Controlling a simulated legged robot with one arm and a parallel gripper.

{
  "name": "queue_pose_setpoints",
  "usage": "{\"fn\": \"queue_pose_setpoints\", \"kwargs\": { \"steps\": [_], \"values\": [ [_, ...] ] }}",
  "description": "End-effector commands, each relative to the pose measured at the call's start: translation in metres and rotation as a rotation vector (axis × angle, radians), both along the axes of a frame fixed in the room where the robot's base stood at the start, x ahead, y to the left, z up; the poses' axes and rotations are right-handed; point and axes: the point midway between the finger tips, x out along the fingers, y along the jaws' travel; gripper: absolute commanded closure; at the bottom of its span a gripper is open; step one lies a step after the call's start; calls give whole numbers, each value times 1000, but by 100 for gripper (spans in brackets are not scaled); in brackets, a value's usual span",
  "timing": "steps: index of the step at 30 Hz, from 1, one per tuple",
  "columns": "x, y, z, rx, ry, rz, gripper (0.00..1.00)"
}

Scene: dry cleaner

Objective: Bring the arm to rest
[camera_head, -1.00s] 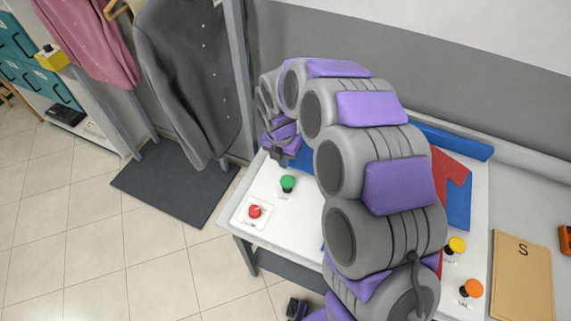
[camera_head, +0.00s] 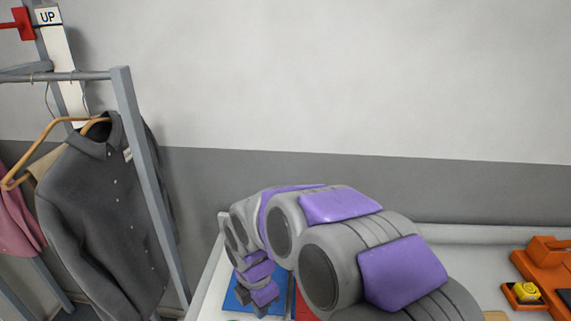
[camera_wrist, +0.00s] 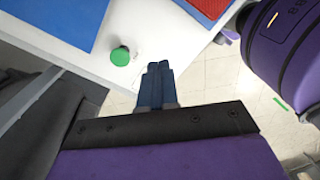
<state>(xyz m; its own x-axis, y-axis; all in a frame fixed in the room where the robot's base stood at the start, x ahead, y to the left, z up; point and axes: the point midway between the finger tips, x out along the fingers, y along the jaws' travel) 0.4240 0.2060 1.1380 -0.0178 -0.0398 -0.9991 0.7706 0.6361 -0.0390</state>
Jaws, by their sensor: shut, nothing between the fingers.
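My arm, grey with purple panels, arches over the white table (camera_head: 210,296) in the head view. In the wrist view my gripper (camera_wrist: 158,68) points out over the table's edge, its two dark blue fingers closed together with nothing between them. In the head view the hand end of the arm (camera_head: 262,306) hangs low at the left of the arch, over a blue mat (camera_head: 236,301). A green button (camera_wrist: 120,56) stands on the table just left of the fingertips, apart from them as far as I can tell.
A clothes rack (camera_head: 146,175) with a dark grey shirt (camera_head: 95,215) and a pink garment (camera_head: 14,215) stands at the left. An orange tape dispenser (camera_head: 543,262) sits at the right. In the wrist view, tiled floor (camera_wrist: 210,90) shows past the table edge.

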Motion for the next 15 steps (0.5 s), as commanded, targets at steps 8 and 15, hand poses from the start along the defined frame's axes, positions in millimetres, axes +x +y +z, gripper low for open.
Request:
{"fn": "queue_pose_setpoints", "kwargs": {
  "steps": [8, 15],
  "values": [
    [-60, -86, 37, -28, 11, -663, 100],
    [-127, -145, 53, -73, 15, -1250, 100]
  ]
}}
